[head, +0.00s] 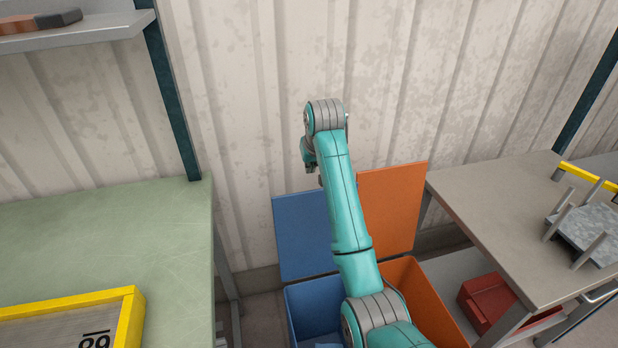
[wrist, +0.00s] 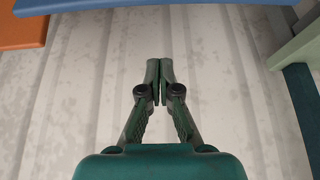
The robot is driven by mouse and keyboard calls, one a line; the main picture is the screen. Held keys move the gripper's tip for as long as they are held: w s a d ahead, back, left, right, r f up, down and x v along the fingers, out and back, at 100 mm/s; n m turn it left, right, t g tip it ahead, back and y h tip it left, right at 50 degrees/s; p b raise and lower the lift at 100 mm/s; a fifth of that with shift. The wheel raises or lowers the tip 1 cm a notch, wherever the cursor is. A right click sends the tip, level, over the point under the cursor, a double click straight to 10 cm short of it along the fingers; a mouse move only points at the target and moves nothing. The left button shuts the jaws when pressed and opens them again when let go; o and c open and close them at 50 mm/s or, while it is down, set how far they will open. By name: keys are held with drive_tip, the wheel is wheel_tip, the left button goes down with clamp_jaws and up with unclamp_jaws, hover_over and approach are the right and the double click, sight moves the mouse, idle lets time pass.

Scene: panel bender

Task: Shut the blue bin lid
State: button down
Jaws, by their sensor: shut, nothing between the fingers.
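The blue bin lid (head: 301,232) stands open and upright against the corrugated wall in the head view. Its blue bin (head: 310,308) is below it, partly hidden by my arm. The lid's edge also shows along the top of the wrist view (wrist: 180,4). My gripper (wrist: 166,68) is shut and empty, with the wall behind its fingers. In the head view the gripper is mostly hidden behind my arm, near the top of the blue lid. The frames do not show it touching the lid.
An orange lid (head: 395,205) stands open beside the blue one, above an orange bin (head: 425,300). A green table (head: 100,235) is at the left and a grey table (head: 490,205) at the right.

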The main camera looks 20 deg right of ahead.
wheel_tip(320, 180, down, 9)
drive_tip(key=shift+w, duration=0.2)
idle(0.8)
idle(0.3)
